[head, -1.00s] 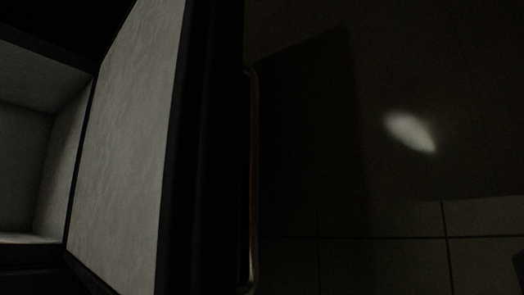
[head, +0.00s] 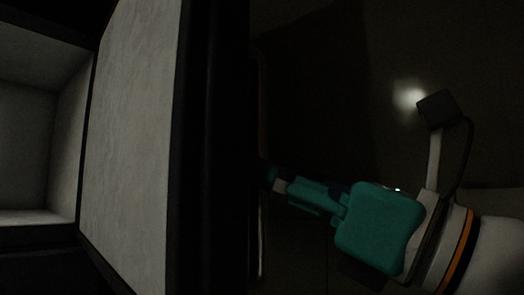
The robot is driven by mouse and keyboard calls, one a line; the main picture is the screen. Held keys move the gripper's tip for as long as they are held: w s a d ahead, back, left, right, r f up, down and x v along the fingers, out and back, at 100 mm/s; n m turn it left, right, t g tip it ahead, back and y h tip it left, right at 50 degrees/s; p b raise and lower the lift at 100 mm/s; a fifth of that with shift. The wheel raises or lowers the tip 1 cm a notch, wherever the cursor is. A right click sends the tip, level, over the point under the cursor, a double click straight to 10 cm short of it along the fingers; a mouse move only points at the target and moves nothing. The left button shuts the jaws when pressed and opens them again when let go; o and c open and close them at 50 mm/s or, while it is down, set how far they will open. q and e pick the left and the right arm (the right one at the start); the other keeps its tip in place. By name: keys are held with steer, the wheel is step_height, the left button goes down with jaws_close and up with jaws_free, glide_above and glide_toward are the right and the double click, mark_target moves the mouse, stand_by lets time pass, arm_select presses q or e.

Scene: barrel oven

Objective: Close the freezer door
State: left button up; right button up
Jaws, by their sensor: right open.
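The freezer door (head: 128,140) stands open at the left of the head view, its pale inner panel facing the open compartment. The freezer's pale interior (head: 25,145) shows at the far left. A long handle (head: 262,235) runs upright along the door's dark outer side, dim and partly covered by my gripper. My right gripper (head: 268,175), teal, reaches in from the lower right with its fingertips at the handle and the door's outer side. It is open. The dark hides whether it touches the handle. My left gripper is out of view.
The area right of the door is very dark, with no clear obstacle visible.

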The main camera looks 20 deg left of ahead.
steer(key=shift+p+x, duration=0.35)
steer(key=shift+x, duration=1.25)
steer(key=shift+s, duration=0.1)
jaws_close()
